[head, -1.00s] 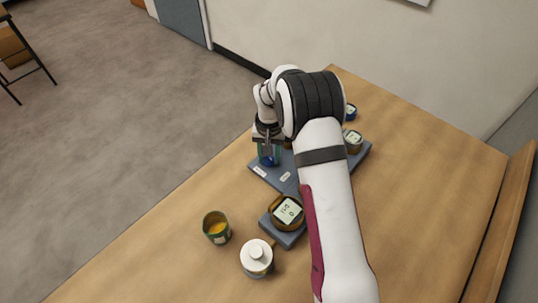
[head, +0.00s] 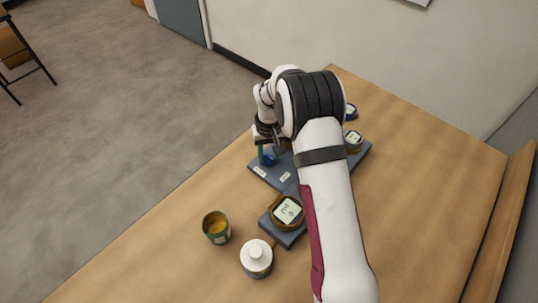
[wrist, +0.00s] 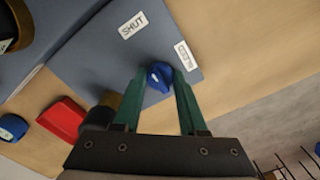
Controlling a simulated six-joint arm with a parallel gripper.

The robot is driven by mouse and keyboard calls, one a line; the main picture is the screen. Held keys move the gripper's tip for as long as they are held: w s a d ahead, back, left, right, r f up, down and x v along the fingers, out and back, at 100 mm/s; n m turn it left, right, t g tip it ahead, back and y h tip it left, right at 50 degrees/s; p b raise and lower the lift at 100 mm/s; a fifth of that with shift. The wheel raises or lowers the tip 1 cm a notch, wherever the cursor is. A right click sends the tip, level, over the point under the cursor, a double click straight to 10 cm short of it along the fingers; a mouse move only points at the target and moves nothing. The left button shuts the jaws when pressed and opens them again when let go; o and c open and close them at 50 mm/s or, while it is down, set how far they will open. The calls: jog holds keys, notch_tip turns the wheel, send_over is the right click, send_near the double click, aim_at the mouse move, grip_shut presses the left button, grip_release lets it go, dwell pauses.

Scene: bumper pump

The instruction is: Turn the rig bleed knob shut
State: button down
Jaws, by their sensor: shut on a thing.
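The blue bleed knob (head: 269,160) sits on the grey rig plate (head: 266,179) near its left edge. In the wrist view the knob (wrist: 160,75) is between the tips of my gripper's green fingers (wrist: 158,80), which are shut on it. A white label reading SHUT (wrist: 132,25) lies on the plate beyond the knob. A second label (wrist: 185,56) is close beside the knob, and I cannot read it surely. In the head view my gripper (head: 267,152) is partly hidden by its own wrist.
A gauge (head: 287,211) on a grey block, a white-capped bottle (head: 256,258) and a green cup (head: 216,227) stand nearer. Another gauge (head: 353,141) is at the plate's far right. The wrist view shows a red thing (wrist: 62,118). The table's right side is clear.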

aim_at(270, 158)
jog(key=shift+c, duration=2.2)
grip_release()
notch_tip(270, 158, up, 16)
jog(key=shift+f, duration=0.1)
jog(key=s+d+r+m+y, duration=0.15)
jog(key=s+r, duration=0.25)
jog(key=s, duration=0.4)
jog(key=s+d+r+m+h, duration=0.1)
jog(key=s+d+r+m, duration=0.15)
jog(key=s, duration=0.65)
jog(key=s+f+m+y, duration=0.1)
jog(key=s+f+m, duration=0.2)
jog(key=s, duration=1.4)
jog(key=shift+a, duration=0.3)
